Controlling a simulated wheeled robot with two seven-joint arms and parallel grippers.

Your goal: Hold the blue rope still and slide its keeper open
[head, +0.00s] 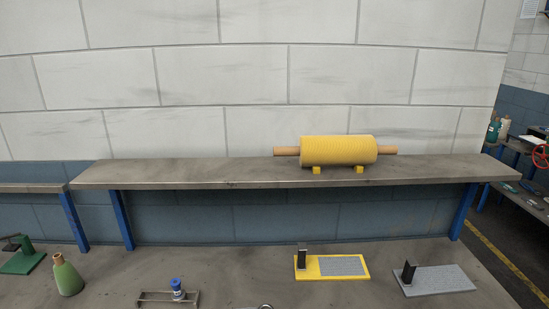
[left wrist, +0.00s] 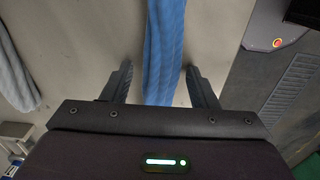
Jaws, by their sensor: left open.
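The blue rope (left wrist: 164,40) shows in the left wrist view as a thick, twisted blue strand. It runs from the top edge down between the fingers of my left gripper (left wrist: 158,75). The gripper is open, one finger on each side of the rope, with a visible gap on both sides. The rope's lower part is hidden behind the gripper body. I cannot make out the keeper in either view. The head view shows neither the rope nor a gripper. My right gripper is out of view.
A paler blue strand (left wrist: 14,75) hangs at the left in the left wrist view. In the head view, a yellow roll (head: 338,150) rests on a raised shelf (head: 200,173). Below are a green bottle (head: 66,277), a yellow-framed plate (head: 300,272) and a grey plate (head: 445,279).

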